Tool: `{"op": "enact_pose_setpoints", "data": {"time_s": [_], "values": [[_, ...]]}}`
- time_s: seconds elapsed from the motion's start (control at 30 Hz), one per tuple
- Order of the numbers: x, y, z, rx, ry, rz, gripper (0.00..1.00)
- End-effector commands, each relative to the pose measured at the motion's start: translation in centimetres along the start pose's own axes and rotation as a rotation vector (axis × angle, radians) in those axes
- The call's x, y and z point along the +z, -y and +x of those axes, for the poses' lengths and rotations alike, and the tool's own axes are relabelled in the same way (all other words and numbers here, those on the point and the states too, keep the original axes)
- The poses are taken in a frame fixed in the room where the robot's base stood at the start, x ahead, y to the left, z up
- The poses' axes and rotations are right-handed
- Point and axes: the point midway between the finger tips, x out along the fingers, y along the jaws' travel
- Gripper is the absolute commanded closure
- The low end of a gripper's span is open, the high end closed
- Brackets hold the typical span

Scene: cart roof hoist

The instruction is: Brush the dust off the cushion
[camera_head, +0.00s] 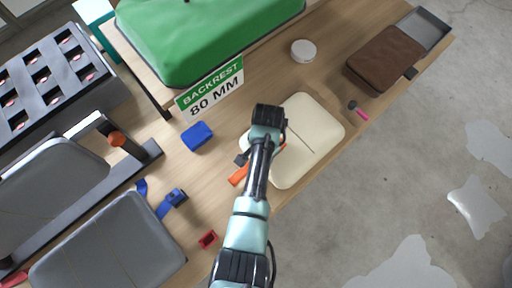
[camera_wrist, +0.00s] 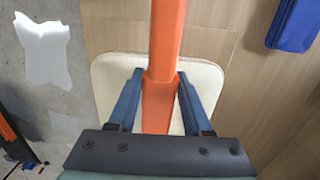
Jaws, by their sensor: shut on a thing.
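A cream pad with rounded corners (camera_head: 318,122), which I take for the cushion, lies flat on the wooden table. A thin dark line crosses it. My gripper (camera_wrist: 160,76) is over the pad, its blue fingers shut on an orange handle (camera_wrist: 165,40). The pad's pale edges (camera_wrist: 205,80) show on both sides of the fingers. In the head view the arm hides the gripper and part of the pad; the orange handle (camera_head: 238,176) sticks out at the left. I cannot see a brush head or bristles, nor make out dust or whether anything touches the pad.
A green cushion-like block (camera_head: 205,35) stands behind a "BACKREST 80 MM" sign (camera_head: 210,90). A blue block (camera_head: 197,136), a white disc (camera_head: 303,50), a brown case (camera_head: 385,60) and a pink-handled tool (camera_head: 358,110) lie around the pad. Grey seats (camera_head: 110,245) stand at left.

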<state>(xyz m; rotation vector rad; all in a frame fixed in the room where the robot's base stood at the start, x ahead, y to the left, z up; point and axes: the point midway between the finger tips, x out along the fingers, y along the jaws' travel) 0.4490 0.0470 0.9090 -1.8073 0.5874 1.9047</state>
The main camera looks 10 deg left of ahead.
Motion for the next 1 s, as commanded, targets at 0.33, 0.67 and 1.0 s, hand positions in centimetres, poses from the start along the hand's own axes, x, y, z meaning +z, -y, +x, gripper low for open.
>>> {"op": "enact_pose_setpoints", "data": {"time_s": [0.33,0.67,1.0], "values": [[-2.6,0.0,0.1,-0.001,0.000,0.003,0.95],[-4.9,0.0,0.0,-0.001,0.000,0.002,0.95],[-7.2,0.0,-0.1,0.000,0.000,0.002,0.95]]}}
